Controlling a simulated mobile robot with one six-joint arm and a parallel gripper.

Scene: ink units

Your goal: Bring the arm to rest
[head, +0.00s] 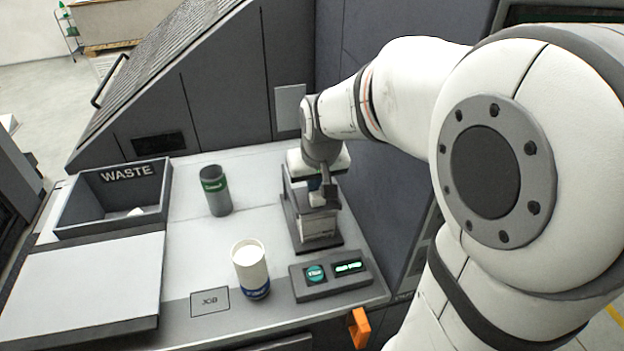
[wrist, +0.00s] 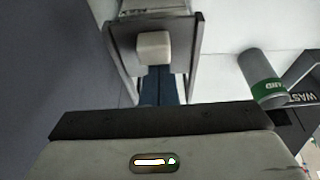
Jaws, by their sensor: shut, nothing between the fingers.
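My gripper (head: 317,199) hangs at the end of my arm, over a dark grey cradle (head: 322,243) at the right of the worktop. It is shut and holds nothing. In the wrist view the gripper tip (wrist: 153,48) shows as a pale block in front of dark blue parts, between the cradle's side walls (wrist: 123,55). I cannot tell whether the gripper touches the cradle. My arm reaches in from the right of the head view, bent and extended.
A grey canister with a green band (head: 215,192) and a white cylinder with a blue band (head: 250,270) stand upright left of the cradle. A WASTE bin (head: 75,208) holds a small white thing. A lit control panel (head: 331,279) lies in front. A dark wall (head: 385,200) stands close on the right.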

